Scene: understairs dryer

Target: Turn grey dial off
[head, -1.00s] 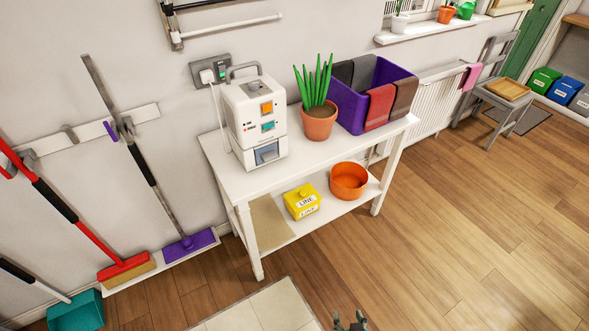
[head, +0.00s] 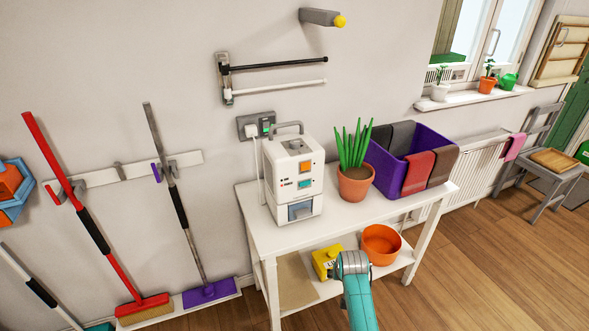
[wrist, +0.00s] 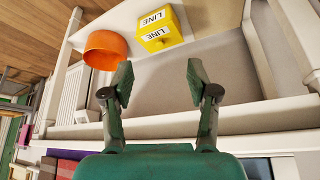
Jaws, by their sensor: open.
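No part that I can clearly identify as a grey dial shows. A white machine (head: 292,182) stands on the white table's top, with an orange button, a teal button and a grey handle; a small grey round part on its top is too small to make out. My gripper (wrist: 160,75) is open and empty in the wrist view, its two fingers apart. The yellow LINE box (wrist: 158,28) and orange bowl (wrist: 105,48) lie beyond the fingertips there. In the head view my teal arm is in front of the lower shelf, below and right of the machine.
A potted plant (head: 355,185) stands just right of the machine, then a purple bin (head: 436,150) with towels. A plugged socket (head: 256,125) is behind the machine. A grey wall fixture with a yellow knob (head: 340,21) is above. Brooms hang at left.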

